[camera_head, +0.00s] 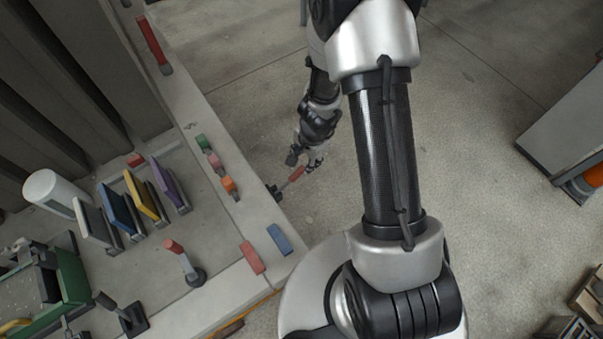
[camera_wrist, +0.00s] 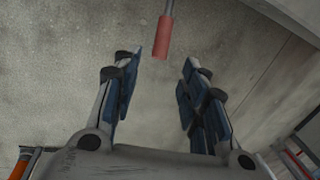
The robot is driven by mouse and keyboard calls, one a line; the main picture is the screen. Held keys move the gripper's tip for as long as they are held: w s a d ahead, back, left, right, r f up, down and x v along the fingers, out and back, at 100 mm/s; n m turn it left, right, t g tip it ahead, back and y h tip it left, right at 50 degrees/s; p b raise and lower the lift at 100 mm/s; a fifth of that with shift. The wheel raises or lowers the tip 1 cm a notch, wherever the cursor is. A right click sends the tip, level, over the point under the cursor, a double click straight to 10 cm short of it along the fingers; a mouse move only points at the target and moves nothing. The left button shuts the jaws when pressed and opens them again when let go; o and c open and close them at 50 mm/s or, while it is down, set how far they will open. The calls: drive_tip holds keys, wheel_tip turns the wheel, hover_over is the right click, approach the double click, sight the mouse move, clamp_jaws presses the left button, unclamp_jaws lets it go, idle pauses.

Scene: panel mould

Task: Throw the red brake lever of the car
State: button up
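A red-handled lever (camera_head: 296,174) sticks out from the side edge of the long grey concrete-like body, over the floor. I take it for the brake lever. Its red grip (camera_wrist: 163,38) shows at the top middle of the wrist view, ahead of the gap between my fingertips. My gripper (camera_head: 305,161) is close to the outer end of this grip in the head view. In the wrist view my gripper (camera_wrist: 163,64) is open, with nothing clasped between its fingers. I cannot tell whether a finger touches the grip.
A second red-topped lever (camera_head: 175,247) stands on the grey top. Coloured upright plates (camera_head: 143,196), a white cylinder (camera_head: 52,190), small coloured blocks (camera_head: 209,150) and a green-sided box (camera_head: 75,283) are there too. Floor (camera_head: 255,125) around my arm is clear. A grey cabinet (camera_head: 570,130) stands right.

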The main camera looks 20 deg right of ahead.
sight(302, 168)
drive_tip(key=f+b, duration=0.2)
drive_tip(key=f, duration=0.1)
drive_tip(key=w+f+b, duration=0.1)
drive_tip(key=f+b, duration=0.1)
drive_tip(key=f, duration=0.1)
drive_tip(key=f+b, duration=0.1)
drive_tip(key=f, duration=0.2)
drive_tip(key=shift+w+a+f+b, duration=0.15)
drive_tip(key=shift+w+a+b, duration=0.1)
drive_tip(key=shift+a+b, duration=0.15)
drive_tip(key=shift+c, duration=0.5)
clamp_jaws()
